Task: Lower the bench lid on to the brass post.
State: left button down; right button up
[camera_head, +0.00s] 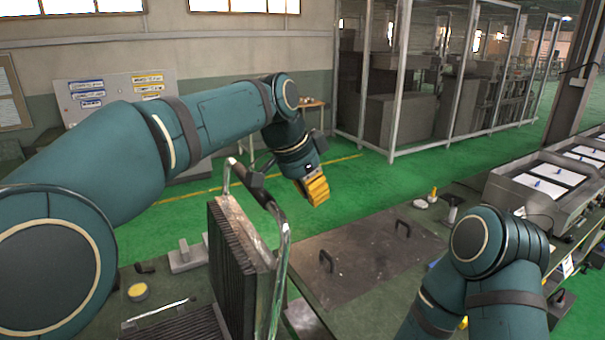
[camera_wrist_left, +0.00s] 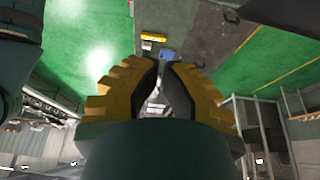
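A dark ribbed panel (camera_head: 228,268) with a bent metal tube handle (camera_head: 284,235) stands upright on the bench (camera_head: 175,325); it looks like the raised lid. A flat dark plate (camera_head: 350,265) with two black handles lies to its right. I cannot pick out the brass post. My left gripper (camera_head: 318,190) has yellow fingers and hangs beyond and right of the panel's top, apart from it. In the left wrist view, a gap shows between the left gripper's fingertips (camera_wrist_left: 163,66), with nothing clearly held. My right arm shows at lower right, but its gripper is out of view.
A yellow round tin (camera_head: 138,291) and a thin metal tool (camera_head: 160,310) lie left of the panel. Small bottles (camera_head: 432,196) stand on the bench's far right. A tray unit (camera_head: 535,190) is further right. Green floor (camera_head: 360,180) lies open behind the bench.

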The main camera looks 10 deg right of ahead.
pick_arm(q)
jog(key=shift+s+a+f, duration=0.2)
jog(key=shift+a, duration=0.35)
jog(key=shift+s+a+f, duration=0.15)
jog(key=shift+s+a, duration=0.1)
jog(key=shift+a, duration=0.3)
jog(key=shift+s+a+f, duration=0.2)
jog(key=shift+a, duration=0.35)
jog(key=shift+a, duration=0.15)
